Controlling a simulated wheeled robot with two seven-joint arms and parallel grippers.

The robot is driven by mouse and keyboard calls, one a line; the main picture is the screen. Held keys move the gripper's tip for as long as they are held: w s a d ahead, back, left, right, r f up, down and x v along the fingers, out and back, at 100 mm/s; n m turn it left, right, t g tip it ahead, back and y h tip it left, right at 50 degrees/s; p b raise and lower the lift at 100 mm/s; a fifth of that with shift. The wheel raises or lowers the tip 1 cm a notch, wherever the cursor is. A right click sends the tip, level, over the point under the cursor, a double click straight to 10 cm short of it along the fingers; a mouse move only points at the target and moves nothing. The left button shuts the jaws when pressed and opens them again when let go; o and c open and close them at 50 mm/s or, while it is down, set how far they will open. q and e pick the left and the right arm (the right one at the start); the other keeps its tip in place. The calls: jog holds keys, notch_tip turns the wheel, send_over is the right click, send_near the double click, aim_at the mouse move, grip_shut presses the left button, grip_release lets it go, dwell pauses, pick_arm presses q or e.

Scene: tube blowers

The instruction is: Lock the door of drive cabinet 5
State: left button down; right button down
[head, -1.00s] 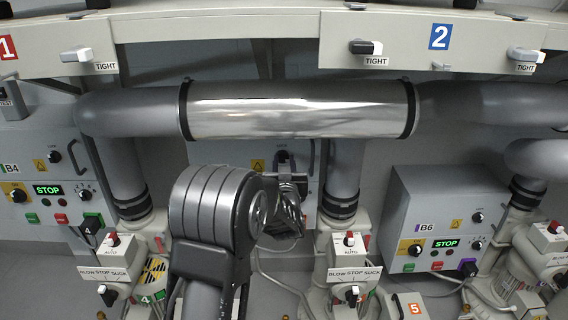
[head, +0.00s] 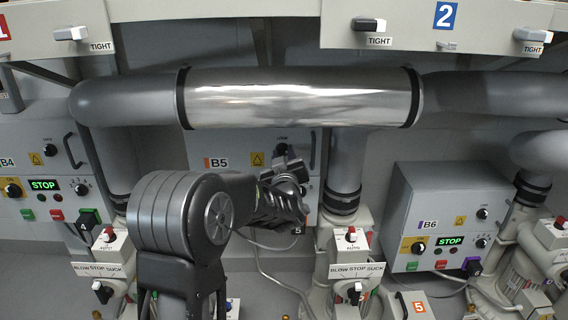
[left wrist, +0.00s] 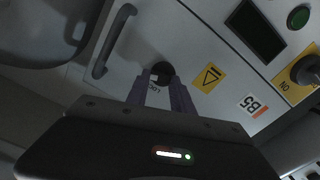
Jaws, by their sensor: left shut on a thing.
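Drive cabinet B5 (head: 232,143) stands on the back wall behind my left arm, its door closed as far as I can see. It fills much of the left wrist view, tilted, with its orange B5 label (left wrist: 253,106). Its dark round lock knob (left wrist: 162,69) sits beside the door handle (left wrist: 113,41), above a LOCK label seen upside down. My left gripper (left wrist: 162,82) is shut on the lock knob, a finger on each side. In the head view, my left gripper (head: 282,156) covers the knob and the lower cabinet front. My right gripper is out of view.
A shiny pipe (head: 300,98) runs across above the cabinet. Cabinet B6 (head: 440,195) is at the right, and cabinet B4 (head: 30,150) at the left. A blower valve with a BLOW STOP SUCK plate (head: 356,271) stands just right of my arm.

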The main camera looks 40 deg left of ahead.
pick_arm(q)
jog(key=n+b, duration=0.9)
jog(key=shift+s+a+f, duration=0.15)
jog(key=shift+a+f, duration=0.05)
jog(key=shift+f, duration=0.05)
jog(key=n+b, duration=0.3)
jog(key=shift+r+n+b, duration=0.15)
jog(key=shift+n+b, duration=0.3)
jog(key=shift+n, duration=0.45)
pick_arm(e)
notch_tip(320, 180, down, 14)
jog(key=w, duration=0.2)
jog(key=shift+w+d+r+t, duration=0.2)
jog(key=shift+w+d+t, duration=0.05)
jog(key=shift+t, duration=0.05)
pick_arm(q)
jog(key=c, duration=1.1)
grip_release()
jog(key=shift+s, duration=0.1)
